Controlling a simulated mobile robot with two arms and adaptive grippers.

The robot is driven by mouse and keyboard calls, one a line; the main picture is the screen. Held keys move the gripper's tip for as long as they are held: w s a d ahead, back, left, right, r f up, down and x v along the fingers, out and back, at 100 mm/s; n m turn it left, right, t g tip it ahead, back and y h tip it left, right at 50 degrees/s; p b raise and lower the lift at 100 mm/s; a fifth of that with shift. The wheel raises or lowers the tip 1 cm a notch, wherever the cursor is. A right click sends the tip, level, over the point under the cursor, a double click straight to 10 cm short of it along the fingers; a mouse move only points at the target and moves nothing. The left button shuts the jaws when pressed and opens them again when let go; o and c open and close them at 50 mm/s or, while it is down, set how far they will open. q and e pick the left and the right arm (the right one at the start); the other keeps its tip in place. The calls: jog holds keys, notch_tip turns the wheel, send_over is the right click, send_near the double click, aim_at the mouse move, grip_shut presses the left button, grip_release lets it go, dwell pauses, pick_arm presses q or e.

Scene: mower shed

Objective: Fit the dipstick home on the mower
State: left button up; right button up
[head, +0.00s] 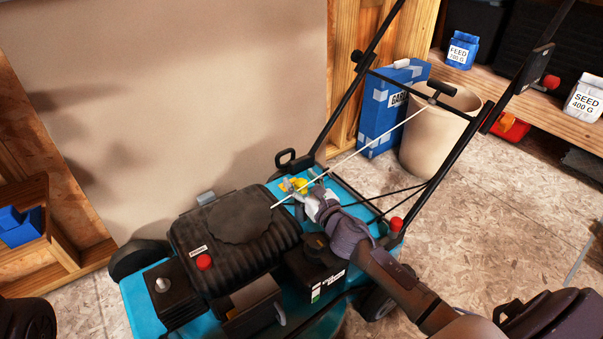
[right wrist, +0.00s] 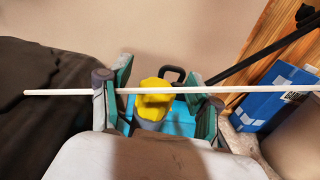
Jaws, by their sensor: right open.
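The mower (head: 250,265) is teal with a black engine cover and stands left of centre in the head view. The dipstick's yellow head (head: 294,185) is at the engine's rear edge; it also shows in the right wrist view (right wrist: 153,103), above a grey part. How deep the dipstick sits is hidden. My right gripper (head: 303,184) is open, its fingers on either side of the yellow head in the right wrist view (right wrist: 158,105), with a visible gap on each side. My left gripper is not in view.
A pale pull cord (head: 360,149) runs from the engine up to the black handle grip (head: 441,89), crossing close before my right fingers. A blue box (head: 378,115) and beige bin (head: 430,145) stand behind. Black mower handle bars (head: 360,85) rise nearby.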

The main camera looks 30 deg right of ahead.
notch_tip(320, 180, up, 10)
jog(key=shift+f, duration=0.2)
dwell(0.5)
